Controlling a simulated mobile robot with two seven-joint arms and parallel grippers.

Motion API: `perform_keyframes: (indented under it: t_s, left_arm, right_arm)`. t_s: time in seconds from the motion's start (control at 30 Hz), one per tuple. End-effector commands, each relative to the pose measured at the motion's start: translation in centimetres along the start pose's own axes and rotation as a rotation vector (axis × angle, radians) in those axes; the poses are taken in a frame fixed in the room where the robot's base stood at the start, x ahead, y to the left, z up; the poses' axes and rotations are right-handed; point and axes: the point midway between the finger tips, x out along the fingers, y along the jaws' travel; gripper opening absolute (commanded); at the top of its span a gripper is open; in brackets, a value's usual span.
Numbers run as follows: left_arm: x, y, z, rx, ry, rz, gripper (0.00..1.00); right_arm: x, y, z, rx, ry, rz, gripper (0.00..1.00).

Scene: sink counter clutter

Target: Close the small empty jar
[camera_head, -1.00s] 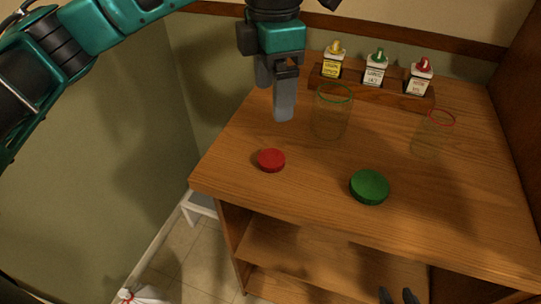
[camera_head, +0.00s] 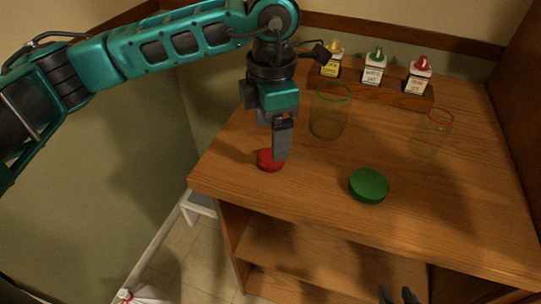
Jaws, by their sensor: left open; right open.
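The small empty jar (camera_head: 432,133) is clear with a red rim and stands open at the right of the counter. A larger clear jar (camera_head: 329,116) with a green rim stands open near the middle. The red lid (camera_head: 267,161) lies flat near the left front edge. The green lid (camera_head: 368,186) lies flat near the front middle. My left gripper (camera_head: 281,155) is open and points down right at the red lid, covering its right part; I cannot tell if it touches. My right gripper (camera_head: 399,297) is open and empty at the bottom edge, below the counter front.
A wooden rack (camera_head: 392,95) at the back holds a yellow-capped bottle (camera_head: 331,66), a green-capped bottle (camera_head: 374,73) and a red-capped bottle (camera_head: 417,82). Walls border the counter (camera_head: 300,192) at the back and right. The counter between the lids is clear.

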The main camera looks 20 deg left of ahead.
Motion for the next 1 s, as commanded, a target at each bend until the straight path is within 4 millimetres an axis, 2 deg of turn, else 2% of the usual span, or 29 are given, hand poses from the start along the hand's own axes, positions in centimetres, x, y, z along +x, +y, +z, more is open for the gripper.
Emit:
perform_keyframes:
  t_s: [0.2,0.3,0.7,1.0]
  left_arm:
    - [3.4,-0.7,-0.4,-0.001,0.003,-0.003,0.83]
    - [4.3,-0.6,-0.4,-0.001,0.002,-0.001,0.83]
    - [4.6,-0.6,-0.4,-0.001,0.001,-0.001,0.82]
    - [4.5,-0.6,-0.3,0.000,0.001,-0.001,0.54]
  right_arm:
    - [-0.2,0.0,-0.2,0.000,0.000,0.000,0.43]
    - [-0.2,0.0,-0.2,0.000,-0.001,0.000,0.43]
    - [-0.2,0.0,-0.2,0.000,-0.001,-0.001,0.43]
    - [-0.2,0.0,-0.2,0.000,-0.001,-0.001,0.43]
